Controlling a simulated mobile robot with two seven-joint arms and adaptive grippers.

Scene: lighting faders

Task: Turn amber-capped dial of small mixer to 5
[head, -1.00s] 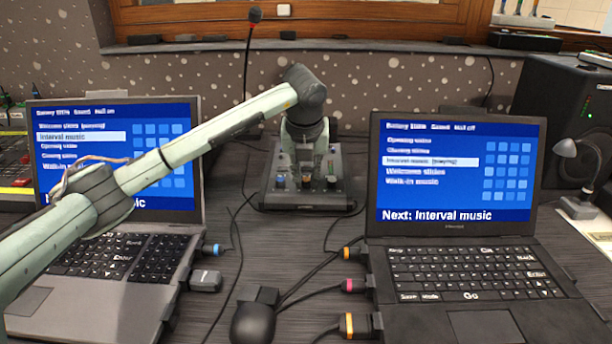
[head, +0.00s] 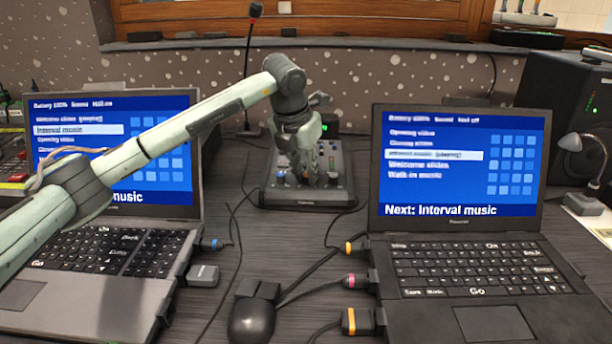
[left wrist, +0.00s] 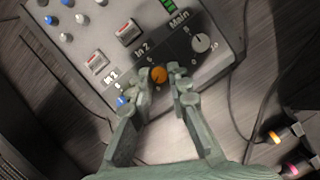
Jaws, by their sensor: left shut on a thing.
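The small mixer (head: 265,195) stands on the desk between the two laptops. The left wrist view shows its panel (left wrist: 108,58) from above. In the head view my left gripper (head: 318,178) points down over the mixer and hides this dial.
A laptop (head: 100,160) stands under my left arm and another laptop (head: 460,170) stands at the right. A gooseneck microphone (head: 248,60) rises behind the mixer. A mouse (head: 252,318) and cables lie in front of it.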

